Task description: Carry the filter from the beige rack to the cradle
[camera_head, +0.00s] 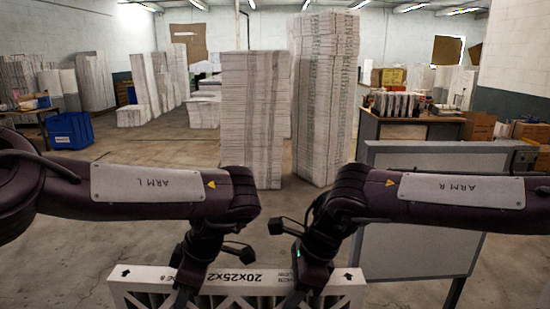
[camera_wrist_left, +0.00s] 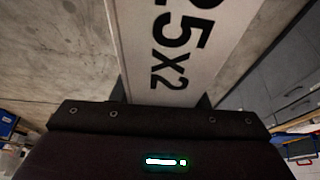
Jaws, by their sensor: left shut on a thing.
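The filter (camera_head: 230,280) is a white-framed panel marked 20x25x2 with a pleated or latticed face, upright in front of me at the bottom of the head view. Its lower part is cut off. My left gripper (camera_head: 186,296) is shut on its top edge, left of the middle. My right gripper (camera_head: 294,298) is on the same edge farther right and appears closed on it. In the left wrist view, the filter's printed edge (camera_wrist_left: 180,45) runs up from the gripper body; the fingertips are hidden. I cannot identify the beige rack or cradle.
A grey panelled stand (camera_head: 420,240) is close on the right, behind my right arm. Tall stacks of white filters (camera_head: 252,120) (camera_head: 325,95) stand ahead. A blue bin (camera_head: 70,130) is at left, a cluttered workbench (camera_head: 410,118) at back right. Concrete floor is open at left.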

